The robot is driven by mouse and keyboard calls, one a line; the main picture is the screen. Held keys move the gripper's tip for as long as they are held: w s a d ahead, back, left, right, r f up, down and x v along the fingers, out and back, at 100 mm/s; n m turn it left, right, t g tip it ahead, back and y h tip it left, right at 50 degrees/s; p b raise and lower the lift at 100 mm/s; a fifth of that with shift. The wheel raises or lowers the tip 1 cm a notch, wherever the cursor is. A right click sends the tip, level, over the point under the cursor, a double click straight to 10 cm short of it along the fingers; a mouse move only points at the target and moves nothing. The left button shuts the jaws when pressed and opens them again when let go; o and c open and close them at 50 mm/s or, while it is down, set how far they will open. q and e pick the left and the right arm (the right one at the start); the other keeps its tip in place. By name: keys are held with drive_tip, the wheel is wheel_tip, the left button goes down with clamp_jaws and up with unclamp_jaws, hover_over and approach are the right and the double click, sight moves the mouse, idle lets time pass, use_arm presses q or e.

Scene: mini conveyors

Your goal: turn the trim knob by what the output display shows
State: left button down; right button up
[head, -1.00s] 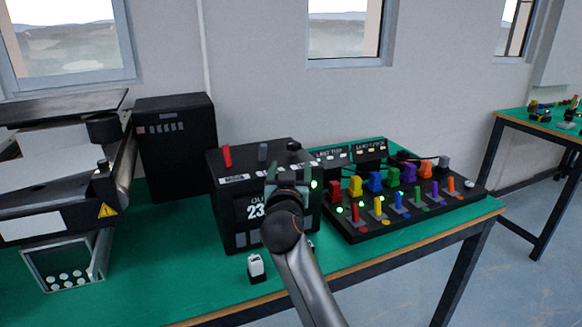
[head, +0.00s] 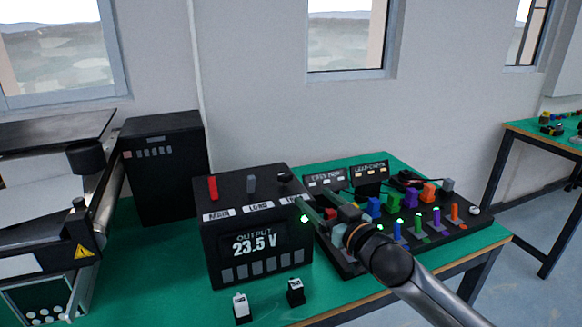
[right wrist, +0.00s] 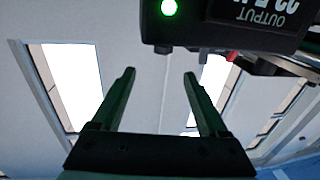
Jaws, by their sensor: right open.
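The black power box (head: 222,266) stands on the green table. Its output display (head: 255,244) reads 23.5 V; part of it shows upside down in the right wrist view (right wrist: 268,16). A dark round knob (head: 285,177) sits on top at the right, behind a label partly covered by my gripper; I take it as the trim knob. My right gripper (head: 311,201) is open and empty at the box's right front edge, apart from the knob. Its two fingers (right wrist: 159,76) stand spread in the right wrist view. My left gripper is not in view.
A red lever (head: 212,188) and a grey lever (head: 251,184) stand on the box top. A black panel with coloured blocks and switches (head: 437,228) lies to the right.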

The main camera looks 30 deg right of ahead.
sight(289, 178)
drive_tip(key=w, duration=0.6)
drive_tip(key=w+p, duration=0.1)
drive_tip(key=w, duration=0.5)
drive_tip(key=shift+w+d+r, duration=0.1)
drive_tip(key=shift+w+d, duration=0.05)
drive_tip(key=shift+d, duration=0.05)
clamp_jaws()
idle(0.5)
